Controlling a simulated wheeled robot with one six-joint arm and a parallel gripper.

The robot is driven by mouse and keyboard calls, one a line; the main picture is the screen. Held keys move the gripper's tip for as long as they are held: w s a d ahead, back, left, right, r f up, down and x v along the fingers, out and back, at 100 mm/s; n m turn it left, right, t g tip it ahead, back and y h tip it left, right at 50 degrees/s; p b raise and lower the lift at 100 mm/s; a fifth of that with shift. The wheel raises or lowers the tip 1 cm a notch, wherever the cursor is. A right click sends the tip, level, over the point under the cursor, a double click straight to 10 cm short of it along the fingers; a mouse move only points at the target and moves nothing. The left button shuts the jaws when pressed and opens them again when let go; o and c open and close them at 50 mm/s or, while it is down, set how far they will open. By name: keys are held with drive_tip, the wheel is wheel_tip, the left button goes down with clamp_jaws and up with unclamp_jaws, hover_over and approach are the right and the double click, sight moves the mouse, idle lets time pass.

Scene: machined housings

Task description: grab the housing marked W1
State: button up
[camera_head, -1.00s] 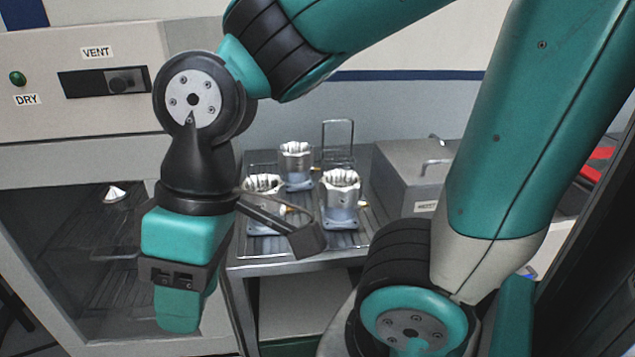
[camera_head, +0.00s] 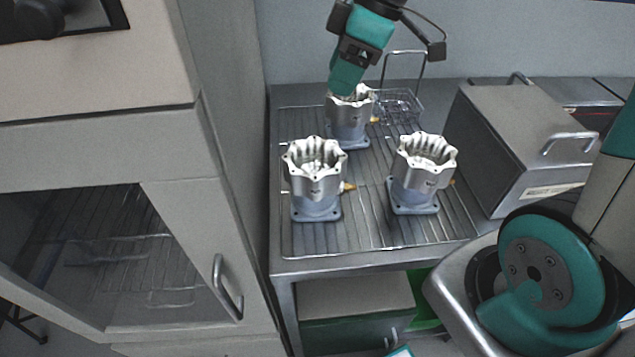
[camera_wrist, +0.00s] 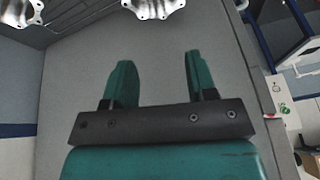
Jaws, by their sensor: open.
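Three silvery housings with scalloped open rims stand upright on blue-grey square bases: one at front left (camera_head: 314,180), one at right (camera_head: 422,172), one at the back (camera_head: 347,124). No W1 mark is legible on any of them. My gripper (camera_head: 345,82) appears over the back housing's rim in the head view and hides part of it; whether it touches cannot be told. In the wrist view my gripper (camera_wrist: 160,70) is open with nothing between its fingers. Parts of two housings, one at top left (camera_wrist: 20,12) and one at top middle (camera_wrist: 152,8), lie beyond the fingers.
The housings stand on a wire-racked metal table (camera_head: 300,268). A wire basket (camera_head: 398,104) is behind, and a lidded metal box (camera_head: 525,140) stands at right. A cabinet with a glass door (camera_head: 180,215) closes off the left. Bare rack lies between the front housings.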

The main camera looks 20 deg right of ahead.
drive_tip(key=w+d+f+n, duration=0.1)
drive_tip(key=w+d+f, duration=0.1)
drive_tip(key=w+d, duration=0.15)
drive_tip(key=p, duration=0.2)
approach(318, 140)
drive_tip(key=x, duration=0.5)
drive_tip(key=shift+w, duration=0.15)
drive_tip(key=shift+p+x, duration=1.05)
drive_tip(key=shift+x, duration=1.9)
drive_tip(key=shift+c, duration=0.5)
clamp_jaws()
